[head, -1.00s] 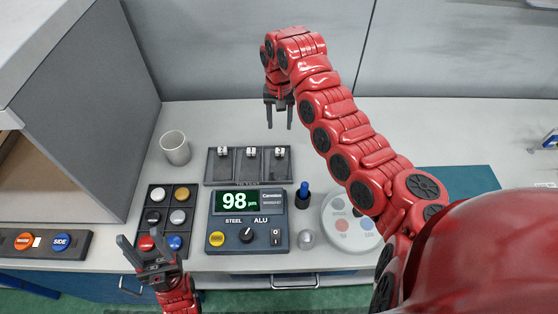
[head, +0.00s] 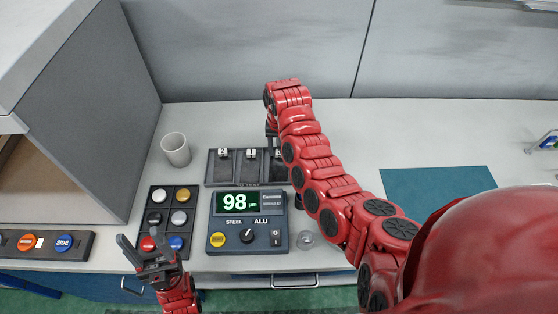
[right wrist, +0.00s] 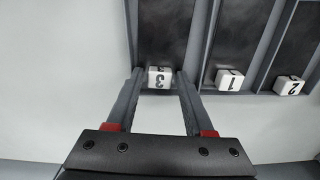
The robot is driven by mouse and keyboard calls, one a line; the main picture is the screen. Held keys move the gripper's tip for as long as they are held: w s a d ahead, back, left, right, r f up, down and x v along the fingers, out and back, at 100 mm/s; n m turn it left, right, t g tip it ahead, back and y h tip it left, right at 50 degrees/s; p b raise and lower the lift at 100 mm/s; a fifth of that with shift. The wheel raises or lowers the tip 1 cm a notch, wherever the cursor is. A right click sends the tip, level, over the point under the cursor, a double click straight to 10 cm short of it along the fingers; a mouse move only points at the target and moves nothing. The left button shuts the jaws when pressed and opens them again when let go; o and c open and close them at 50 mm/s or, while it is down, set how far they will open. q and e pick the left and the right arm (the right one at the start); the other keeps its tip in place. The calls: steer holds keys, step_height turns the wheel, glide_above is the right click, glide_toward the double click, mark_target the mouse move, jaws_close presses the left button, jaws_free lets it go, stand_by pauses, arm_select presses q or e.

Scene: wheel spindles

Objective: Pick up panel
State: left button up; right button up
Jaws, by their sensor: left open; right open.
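A dark rack (head: 236,185) with three slots stands behind the gauge, each slot holding a dark flat surface and a small white numbered block. Whether those dark surfaces are loose panels, I cannot tell. My right gripper (right wrist: 158,78) is open at the slot marked 3. Its fingers lie on either side of the white block 3 (right wrist: 159,77) in the right wrist view; contact is unclear. Blocks 1 (right wrist: 229,79) and 2 (right wrist: 289,85) are beside it. In the head view my right arm hides most of that slot and the gripper's fingertips. My left gripper (head: 140,240) is open and empty near the button tray.
The gauge (head: 248,238) reads 98. A button tray (head: 163,207), white cup (head: 176,150) and grey cabinet wall (head: 95,110) stand left. A silver knob (head: 305,240) is right of the gauge. A teal mat (head: 440,185) lies right. The back counter is largely clear.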

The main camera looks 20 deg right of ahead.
steer(key=shift+f, duration=0.25)
jaws_close()
steer(key=shift+r, duration=0.15)
